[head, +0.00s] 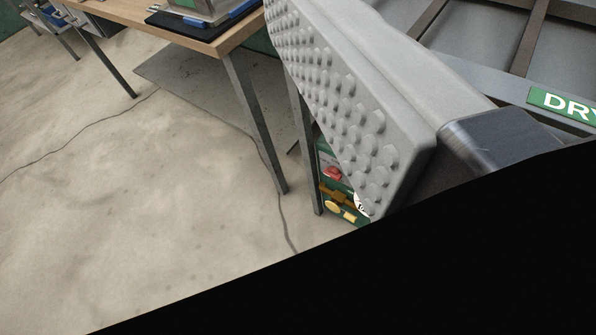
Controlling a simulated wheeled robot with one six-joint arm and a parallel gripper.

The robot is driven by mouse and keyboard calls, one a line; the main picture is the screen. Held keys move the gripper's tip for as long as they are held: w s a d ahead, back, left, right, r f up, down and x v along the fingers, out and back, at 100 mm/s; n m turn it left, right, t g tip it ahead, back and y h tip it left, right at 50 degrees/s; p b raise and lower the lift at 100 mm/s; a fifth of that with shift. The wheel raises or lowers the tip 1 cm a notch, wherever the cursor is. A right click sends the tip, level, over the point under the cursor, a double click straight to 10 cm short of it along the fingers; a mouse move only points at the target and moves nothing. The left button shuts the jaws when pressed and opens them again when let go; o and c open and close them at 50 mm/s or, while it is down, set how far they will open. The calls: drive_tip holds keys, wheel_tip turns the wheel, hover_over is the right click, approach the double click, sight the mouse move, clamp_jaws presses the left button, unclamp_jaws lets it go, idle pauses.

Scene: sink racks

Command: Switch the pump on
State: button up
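A grey block with rounded studs, which looks like one finger of my gripper (345,95), crosses the upper middle of the head view close to the camera. A dark metal piece joins it at the right. I see no second finger, so its opening cannot be judged. Below and behind the studded pad, a dark green unit (328,152) with red and yellow parts shows near the floor. It may be the pump, but the finger hides most of it. A round white dial edge shows there too. I cannot make out a switch or its position.
A wooden-topped table (205,38) with metal legs stands at the upper left, with a blue-edged tray on it. Grey racks with a green "DRY" label (565,104) are at the upper right. Cables lie on the bare concrete floor (120,210). Black fills the lower right.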

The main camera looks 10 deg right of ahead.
drive_tip(key=w+a+f+m+g+h, duration=0.1)
drive_tip(key=w+f+m+h, duration=0.15)
drive_tip(key=w+f, duration=0.8)
drive_tip(key=w+a+f+m+h, duration=0.1)
drive_tip(key=w+f+m, duration=0.2)
drive_tip(key=w+f, duration=0.75)
drive_tip(key=m+g+h, duration=0.4)
drive_tip(key=g+h, duration=0.2)
drive_tip(key=h, duration=0.6)
approach(331, 177)
drive_tip(key=shift+y, duration=0.25)
drive_tip(key=x, duration=0.8)
drive_tip(key=shift+w+d+r, duration=0.15)
drive_tip(key=shift+w+d, duration=0.05)
drive_tip(key=shift+d, duration=0.15)
drive_tip(key=c, duration=1)
